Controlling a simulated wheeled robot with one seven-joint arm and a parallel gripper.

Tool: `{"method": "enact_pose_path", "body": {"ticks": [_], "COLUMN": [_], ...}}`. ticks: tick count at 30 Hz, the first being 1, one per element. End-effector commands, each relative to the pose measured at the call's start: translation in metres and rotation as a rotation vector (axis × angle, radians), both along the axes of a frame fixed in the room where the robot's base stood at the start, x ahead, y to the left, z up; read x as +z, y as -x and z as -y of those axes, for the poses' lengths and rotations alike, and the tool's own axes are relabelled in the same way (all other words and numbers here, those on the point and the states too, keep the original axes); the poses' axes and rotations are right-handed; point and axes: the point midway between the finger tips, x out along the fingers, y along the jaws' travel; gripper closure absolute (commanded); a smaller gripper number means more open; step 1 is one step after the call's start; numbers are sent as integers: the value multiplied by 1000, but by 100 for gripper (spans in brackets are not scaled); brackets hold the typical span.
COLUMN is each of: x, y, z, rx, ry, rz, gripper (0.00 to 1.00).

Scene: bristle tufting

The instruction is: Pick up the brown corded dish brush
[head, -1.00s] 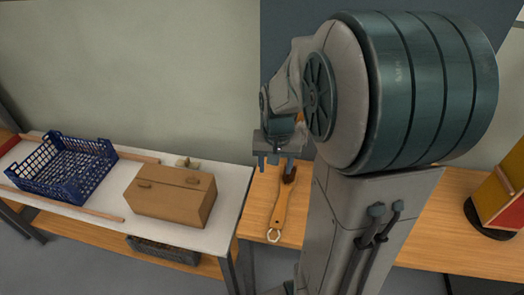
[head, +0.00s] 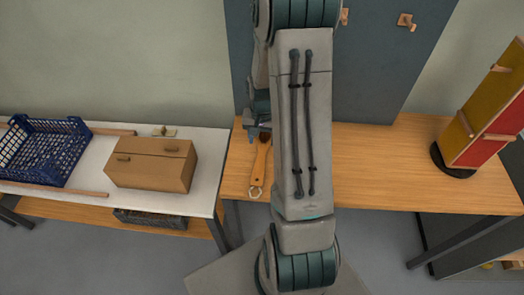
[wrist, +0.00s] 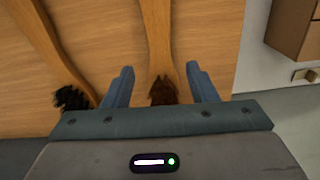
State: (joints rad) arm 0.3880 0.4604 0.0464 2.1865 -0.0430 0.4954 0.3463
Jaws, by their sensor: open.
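The brown-bristled brush (head: 260,168) lies on the wooden bench, its long wooden handle toward the front with a pale cord loop at the end. In the wrist view its reddish-brown bristle head (wrist: 163,91) sits in the picture between my two fingers, with the handle running up and out of frame. My gripper (wrist: 161,85) is open, fingers apart on either side of the brush head; I see no contact. In the head view my gripper (head: 258,136) is over the brush head, partly hidden by my arm. A second brush with black bristles (wrist: 72,97) lies left in the wrist view.
A white table at left holds a blue crate (head: 45,150) and a cardboard box (head: 152,165). A red and yellow board (head: 488,115) stands at right on the wooden bench (head: 390,165). A dark panel with pegs (head: 375,70) rises behind. The bench's right middle is clear.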

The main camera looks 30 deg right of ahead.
Motion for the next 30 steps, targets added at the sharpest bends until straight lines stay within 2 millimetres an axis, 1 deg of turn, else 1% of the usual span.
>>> {"method": "enact_pose_path", "body": {"ticks": [5,12,16,20,26,27,29,30], "x": [-8,-36,-49,-54,-54,-54,-54,-54], "y": [1,2,1,1,1,1,1,1], "z": [0,-2,-1,-1,-1,-1,-1,-1], "rx": [0,1,0,1,1,1,1,1], "ry": [-1,-2,0,0,0,0,0,0], "rz": [-3,-5,-2,-1,0,0,0,0], "gripper": [48,48,48,48,48,53,70,81]}}
